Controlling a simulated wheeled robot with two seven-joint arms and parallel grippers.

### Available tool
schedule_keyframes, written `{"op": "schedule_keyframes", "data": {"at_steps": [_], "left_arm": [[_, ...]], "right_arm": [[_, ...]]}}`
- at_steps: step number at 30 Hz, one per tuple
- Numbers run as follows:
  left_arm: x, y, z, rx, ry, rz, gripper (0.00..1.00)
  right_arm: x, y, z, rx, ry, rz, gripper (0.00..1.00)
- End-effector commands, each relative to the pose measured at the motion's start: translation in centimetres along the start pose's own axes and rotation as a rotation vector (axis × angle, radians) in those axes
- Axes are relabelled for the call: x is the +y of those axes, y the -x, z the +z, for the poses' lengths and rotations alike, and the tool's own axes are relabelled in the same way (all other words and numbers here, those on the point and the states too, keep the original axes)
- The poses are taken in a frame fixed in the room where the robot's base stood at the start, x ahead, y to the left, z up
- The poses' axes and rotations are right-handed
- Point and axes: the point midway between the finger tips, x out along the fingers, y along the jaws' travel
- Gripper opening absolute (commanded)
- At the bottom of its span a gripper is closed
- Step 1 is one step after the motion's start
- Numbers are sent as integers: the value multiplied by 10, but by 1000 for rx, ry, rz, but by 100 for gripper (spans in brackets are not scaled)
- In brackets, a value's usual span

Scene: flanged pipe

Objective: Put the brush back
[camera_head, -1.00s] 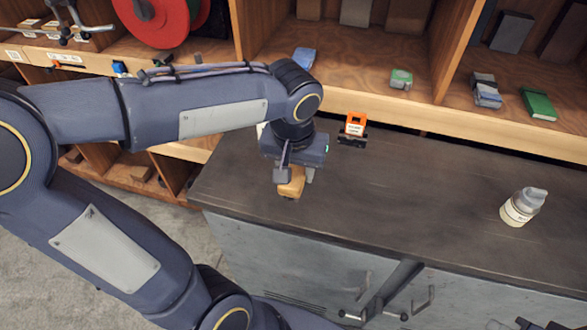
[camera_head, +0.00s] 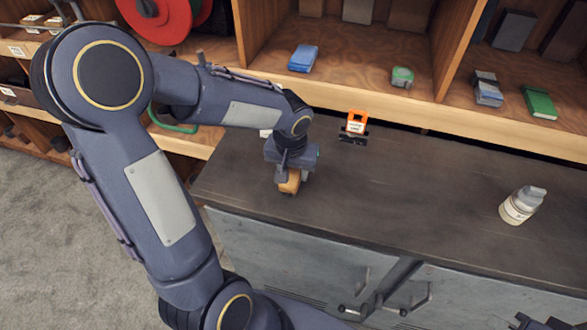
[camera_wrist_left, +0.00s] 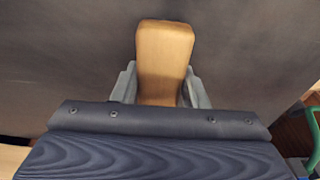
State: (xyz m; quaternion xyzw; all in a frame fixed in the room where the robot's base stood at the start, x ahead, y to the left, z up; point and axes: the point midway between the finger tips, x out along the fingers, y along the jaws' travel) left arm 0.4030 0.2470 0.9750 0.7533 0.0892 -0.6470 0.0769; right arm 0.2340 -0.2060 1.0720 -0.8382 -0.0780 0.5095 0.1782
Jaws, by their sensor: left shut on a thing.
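The brush shows as a wooden block-like handle (camera_head: 290,182) in the head view, at the left end of the dark worktop. My left gripper (camera_head: 291,174) is shut on it from above. In the left wrist view the light wooden handle (camera_wrist_left: 164,60) stands between the two grey fingers of my left gripper (camera_wrist_left: 160,88). The brush's bristles are hidden, and I cannot tell whether it touches the worktop. My right gripper is not clearly in view; only a dark part shows at the bottom right corner of the head view.
An orange-topped item (camera_head: 355,125) stands at the worktop's back edge. The shelf behind holds a blue block (camera_head: 303,58), a green-topped item (camera_head: 402,77) and a green box (camera_head: 539,103). The middle of the worktop (camera_head: 400,190) is clear.

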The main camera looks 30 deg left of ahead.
Motion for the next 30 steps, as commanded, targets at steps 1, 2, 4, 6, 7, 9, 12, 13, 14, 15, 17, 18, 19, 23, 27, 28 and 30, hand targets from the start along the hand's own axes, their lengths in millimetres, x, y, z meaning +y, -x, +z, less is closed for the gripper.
{"op": "schedule_keyframes", "data": {"at_steps": [1,2,4,6,7,9,12,13,14,15,17,18,19,23,27,28,30], "left_arm": [[0,0,0,1,0,0,15],[0,0,0,1,0,0,15],[0,-2,0,0,0,0,15],[0,-5,1,0,0,0,15],[0,-3,0,0,0,0,44],[0,-3,0,0,0,0,53],[0,-3,0,0,0,0,62],[0,-3,0,0,0,0,62],[0,-3,0,0,0,0,62],[0,-3,0,0,0,0,62],[0,-3,0,0,0,0,62],[0,-2,0,0,0,0,62],[0,-2,0,0,0,0,62],[0,5,-1,2,0,0,62],[0,28,-1,6,1,1,62],[0,35,-1,7,1,2,62],[0,51,-2,7,1,1,62]], "right_arm": [[0,0,0,0,0,0,0],[0,0,0,0,0,0,0],[1,-2,1,0,0,0,0],[2,-5,2,0,0,0,0],[1,-3,2,0,0,0,0],[1,-3,1,0,0,0,0],[1,-3,1,0,0,0,0],[1,-3,1,0,0,0,0],[1,-3,1,0,0,0,0],[1,-3,1,0,0,0,0],[1,-3,1,0,0,0,0],[1,-3,1,0,0,0,0],[1,-2,1,0,0,0,0],[0,1,-1,0,0,0,0],[0,0,0,0,0,0,0],[0,0,0,0,0,0,0],[0,0,0,0,0,0,0]]}}
